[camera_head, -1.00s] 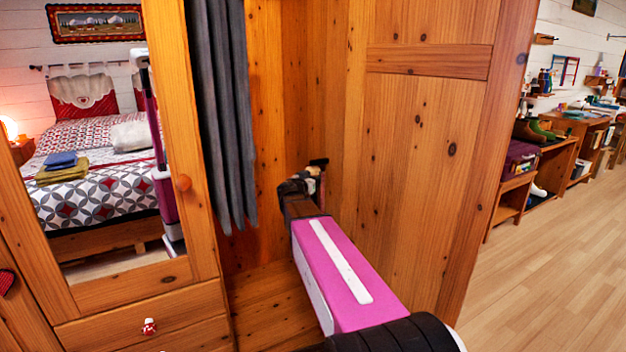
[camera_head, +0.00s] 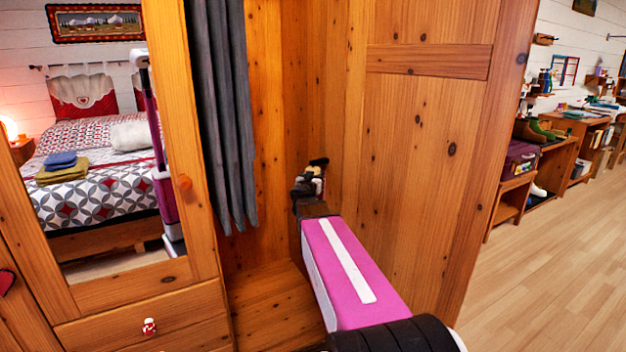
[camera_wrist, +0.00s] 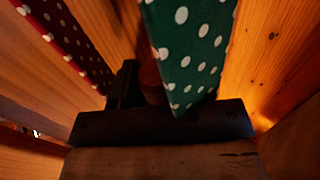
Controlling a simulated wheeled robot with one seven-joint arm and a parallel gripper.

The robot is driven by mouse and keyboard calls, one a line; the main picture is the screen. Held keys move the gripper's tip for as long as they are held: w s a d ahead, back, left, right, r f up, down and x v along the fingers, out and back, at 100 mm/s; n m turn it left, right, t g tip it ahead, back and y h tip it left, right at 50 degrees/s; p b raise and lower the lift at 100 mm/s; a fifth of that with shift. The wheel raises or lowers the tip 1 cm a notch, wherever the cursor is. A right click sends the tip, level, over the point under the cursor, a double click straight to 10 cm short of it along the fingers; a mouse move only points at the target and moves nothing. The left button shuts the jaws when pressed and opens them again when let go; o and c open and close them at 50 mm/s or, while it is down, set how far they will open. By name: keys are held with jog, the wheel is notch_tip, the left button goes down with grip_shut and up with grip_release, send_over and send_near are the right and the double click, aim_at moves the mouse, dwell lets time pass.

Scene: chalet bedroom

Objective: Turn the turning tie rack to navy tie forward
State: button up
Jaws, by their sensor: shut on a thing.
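In the wrist view a green tie with white dots (camera_wrist: 190,50) hangs close in front of my gripper (camera_wrist: 150,75). A dark red tie with white dots (camera_wrist: 65,40) hangs to the left. One dark finger stands left of a brown rounded piece (camera_wrist: 152,82), which looks like part of the tie rack. The green tie hides the other finger. My gripper is shut on this piece, as far as I can tell. In the head view my gripper (camera_head: 316,172) is small, inside the wardrobe near its right wall. No navy tie is recognisable in either view.
Grey hanging cloth (camera_head: 228,120) is left of my arm inside the wardrobe. The mirrored door (camera_head: 200,200) stands at the left, the wooden side panel (camera_head: 415,160) close at the right. The wardrobe floor (camera_head: 265,300) is bare. Open room floor (camera_head: 540,270) lies at the far right.

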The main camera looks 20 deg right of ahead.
jog(key=shift+n+t+y, duration=0.5)
jog(key=shift+n+y, duration=0.1)
jog(key=shift+y, duration=0.2)
jog(key=shift+n+t+y, duration=0.4)
jog(key=shift+n+y, duration=0.3)
jog(key=shift+y, duration=0.5)
jog(key=o, duration=0.9)
jog(key=v, duration=1.1)
